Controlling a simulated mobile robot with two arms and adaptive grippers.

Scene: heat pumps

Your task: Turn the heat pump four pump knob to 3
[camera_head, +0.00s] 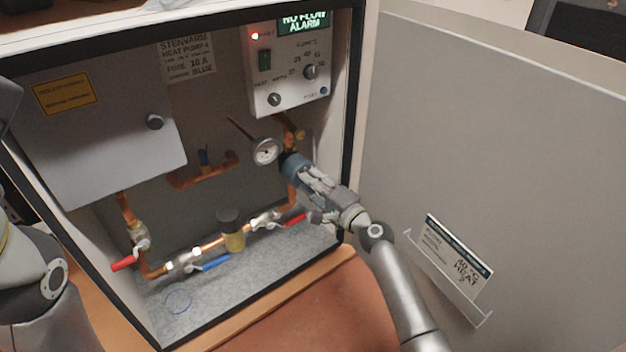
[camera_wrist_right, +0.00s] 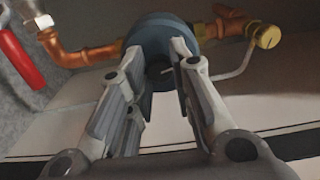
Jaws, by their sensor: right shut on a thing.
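The blue-grey round pump (camera_head: 293,164) sits on the copper pipe at the right inside the open cabinet. Its body also shows in the right wrist view (camera_wrist_right: 158,28). My right gripper (camera_head: 303,176) reaches in from the lower right and is shut on the pump knob (camera_wrist_right: 161,74), with one finger on each side of it. A pale line shows on the knob face, but no numbers are readable. A plate (camera_head: 187,60) reads "HEAT PUMP 4". My left gripper is out of view; only my left arm shows at the left edge.
The control panel (camera_head: 290,85) shows "NO FLOW ALARM" and a red light. A pressure gauge (camera_head: 265,151) is left of the pump. Red valve handles (camera_head: 294,222) and a blue handle (camera_head: 209,263) sit below. The open door (camera_head: 490,150) holds a card (camera_head: 455,259).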

